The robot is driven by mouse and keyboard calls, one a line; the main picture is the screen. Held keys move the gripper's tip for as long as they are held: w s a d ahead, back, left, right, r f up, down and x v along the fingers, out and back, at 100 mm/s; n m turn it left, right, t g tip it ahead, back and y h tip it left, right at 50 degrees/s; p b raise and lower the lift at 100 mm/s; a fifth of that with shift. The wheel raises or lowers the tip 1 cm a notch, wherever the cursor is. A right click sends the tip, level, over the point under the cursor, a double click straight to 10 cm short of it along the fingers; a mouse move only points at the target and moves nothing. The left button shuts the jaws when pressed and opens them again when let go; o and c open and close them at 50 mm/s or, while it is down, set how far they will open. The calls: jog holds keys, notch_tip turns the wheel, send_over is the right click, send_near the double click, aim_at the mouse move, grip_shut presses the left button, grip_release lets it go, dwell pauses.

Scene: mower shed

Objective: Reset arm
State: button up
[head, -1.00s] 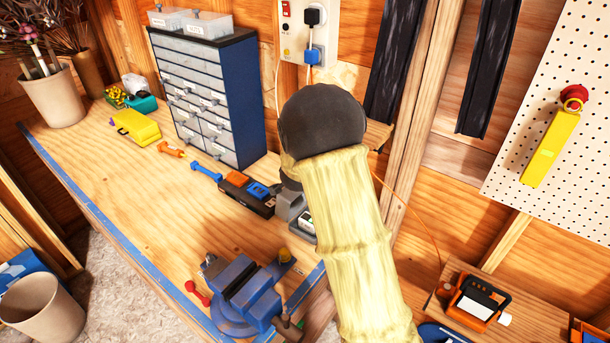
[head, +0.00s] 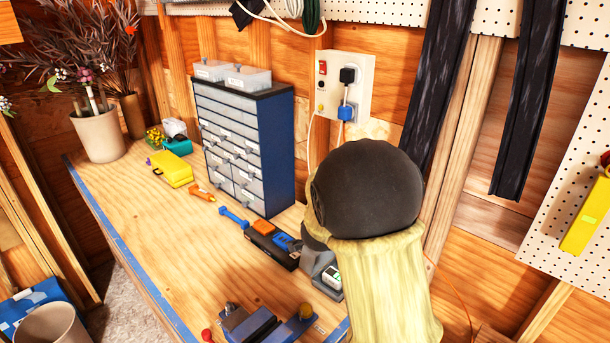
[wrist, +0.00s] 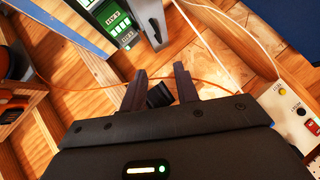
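My gripper (wrist: 160,85) shows in the wrist view with its two dark fingers apart. A small black piece shows between the fingers; I cannot tell whether it is part of the gripper or lies behind it. In the head view my arm, with its pale yellow sleeve and dark rounded joint, stands in front of the bench's right end and hides the gripper. A grey device with a lit green display (head: 333,277) sits beside the arm at the bench edge. A green labelled panel (wrist: 118,22) shows above the fingers in the wrist view.
The wooden workbench (head: 190,250) holds a blue drawer cabinet (head: 268,160), a blue vise (head: 252,325), a yellow case (head: 172,169) and small tools. A wall outlet box (head: 343,85) and dark vertical rails are behind the arm. An orange cable (wrist: 90,62) runs past the fingers.

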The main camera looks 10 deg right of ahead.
jog(key=s+f+n+g+y+b, duration=0.1)
jog(key=s+n, duration=0.5)
jog(key=s, duration=0.7)
jog(key=s+f+n+g+y+b, duration=0.2)
jog(key=s+f+n+g, duration=0.3)
jog(key=s, duration=0.8)
jog(key=shift+a+n+g+y, duration=0.4)
jog(key=shift+n+g+y, duration=0.2)
jog(key=shift+n, duration=0.2)
